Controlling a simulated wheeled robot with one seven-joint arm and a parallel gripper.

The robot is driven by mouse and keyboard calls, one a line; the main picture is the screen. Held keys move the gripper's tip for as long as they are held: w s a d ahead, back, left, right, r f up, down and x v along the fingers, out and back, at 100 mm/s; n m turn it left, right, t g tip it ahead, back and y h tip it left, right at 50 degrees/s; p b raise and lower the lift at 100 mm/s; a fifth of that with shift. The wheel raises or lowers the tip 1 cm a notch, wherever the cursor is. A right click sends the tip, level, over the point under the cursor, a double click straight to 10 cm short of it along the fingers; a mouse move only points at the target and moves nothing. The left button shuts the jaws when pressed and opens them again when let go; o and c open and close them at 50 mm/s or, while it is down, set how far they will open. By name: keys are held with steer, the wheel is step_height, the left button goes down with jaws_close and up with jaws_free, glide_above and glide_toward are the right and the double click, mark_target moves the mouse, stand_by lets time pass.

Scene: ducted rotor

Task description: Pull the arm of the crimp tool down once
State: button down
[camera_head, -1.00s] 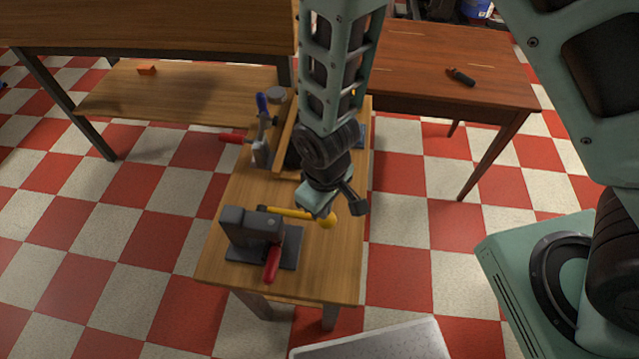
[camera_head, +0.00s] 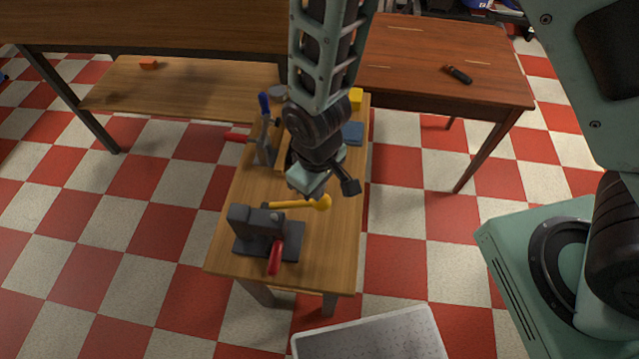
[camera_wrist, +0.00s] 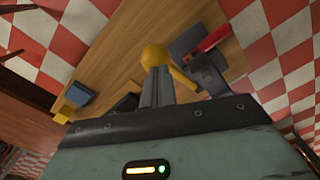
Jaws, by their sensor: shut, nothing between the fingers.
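The crimp tool (camera_head: 258,228) is a dark grey block on a flat base plate near the table's front end. Its yellow arm (camera_head: 290,204) runs right from the block, nearly level in the picture, to a round yellow knob (camera_head: 323,202). In the wrist view the knob (camera_wrist: 155,56) shows just past my fingertips, with the arm (camera_wrist: 185,80) behind them. My gripper (camera_wrist: 157,72) is shut and empty, close to the knob. I cannot tell whether it touches. In the head view my gripper (camera_head: 308,186) is just above and left of the knob; its fingertips are hard to make out.
A red handle (camera_head: 274,256) sticks out at the tool's front. A clamp with a blue grip (camera_head: 263,104) and a red grip stands farther back. A blue block (camera_head: 352,133) and a yellow block (camera_head: 355,98) lie at the back right. The table's front right is clear.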

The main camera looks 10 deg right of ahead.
steer(key=shift+w+a+r+p, duration=0.1)
steer(key=shift+a+r+p, duration=0.15)
steer(key=shift+r+p, duration=0.8)
steer(key=shift+w+a+r+p, duration=0.1)
steer(key=shift+a+r+p, duration=0.1)
steer(key=shift+r+p, duration=0.8)
steer(key=shift+r+b, duration=0.25)
steer(key=shift+b, duration=0.05)
step_height(320, 180, up, 6)
steer(key=p, duration=0.4)
steer(key=shift+p, duration=0.35)
steer(key=s+d+r+b, duration=0.8)
steer(key=s+r, duration=0.3)
steer(key=r, duration=0.1)
steer(key=shift+s+y+b, duration=0.2)
steer(key=shift+y+b, duration=0.1)
steer(key=shift+b, duration=0.05)
